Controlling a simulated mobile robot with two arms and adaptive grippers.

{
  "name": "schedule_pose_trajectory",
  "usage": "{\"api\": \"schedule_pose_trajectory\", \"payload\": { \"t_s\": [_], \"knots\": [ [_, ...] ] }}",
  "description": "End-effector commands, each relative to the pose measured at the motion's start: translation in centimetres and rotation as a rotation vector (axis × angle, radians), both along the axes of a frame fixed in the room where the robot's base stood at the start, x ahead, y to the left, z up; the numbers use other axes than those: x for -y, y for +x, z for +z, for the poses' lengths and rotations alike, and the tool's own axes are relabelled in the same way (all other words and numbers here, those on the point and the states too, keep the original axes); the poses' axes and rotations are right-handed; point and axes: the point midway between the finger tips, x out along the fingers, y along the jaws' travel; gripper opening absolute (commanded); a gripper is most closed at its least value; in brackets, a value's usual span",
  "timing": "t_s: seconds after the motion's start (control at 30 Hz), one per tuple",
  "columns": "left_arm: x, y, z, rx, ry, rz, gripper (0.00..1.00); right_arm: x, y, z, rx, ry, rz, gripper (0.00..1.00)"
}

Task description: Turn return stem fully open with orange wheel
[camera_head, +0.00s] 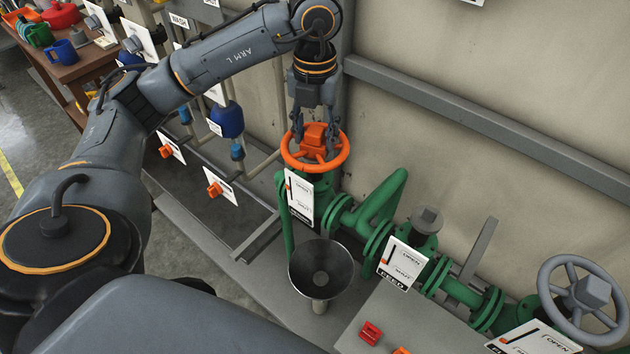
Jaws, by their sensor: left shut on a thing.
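The orange wheel (290,154) is at the top of the green valve piping, near the middle of the camera_head view. My left gripper (316,130) comes down on it from above, with a finger on each side of its raised orange hub, and is shut on it. The stem under the wheel is mostly hidden by the wheel and by a white tag (300,197) with a pointer scale. The tag's small lettering is hard to read. My right gripper is not in view.
A metal funnel (321,268) stands below the wheel. To the right, the green pipe (461,292) carries a bare grey stem (427,219), a FEED tag (403,262), a grey lever (480,250) and a grey handwheel (583,297). The wall rail (490,125) runs behind. A wooden table (80,68) with mugs is at far left.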

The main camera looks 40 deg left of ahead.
Motion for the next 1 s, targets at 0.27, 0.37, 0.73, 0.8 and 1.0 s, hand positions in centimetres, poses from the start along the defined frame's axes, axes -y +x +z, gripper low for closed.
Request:
{"api": "schedule_pose_trajectory", "payload": {
  "t_s": [0.27,0.37,0.73,0.8,1.0],
  "knots": [
    [0.1,-0.3,-0.3,-0.016,0.003,0.045,0.17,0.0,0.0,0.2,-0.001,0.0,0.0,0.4],
    [0.1,-0.4,-0.2,-0.016,0.003,0.186,0.17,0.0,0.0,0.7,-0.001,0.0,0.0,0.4],
    [0.1,-0.4,-0.2,-0.015,0.007,0.798,0.17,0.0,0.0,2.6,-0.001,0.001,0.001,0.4],
    [0.1,-0.4,-0.2,-0.015,0.008,0.913,0.17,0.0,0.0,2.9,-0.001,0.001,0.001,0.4],
    [0.2,-0.4,-0.2,-0.014,0.009,1.246,0.17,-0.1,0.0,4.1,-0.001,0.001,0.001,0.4]
  ]
}}
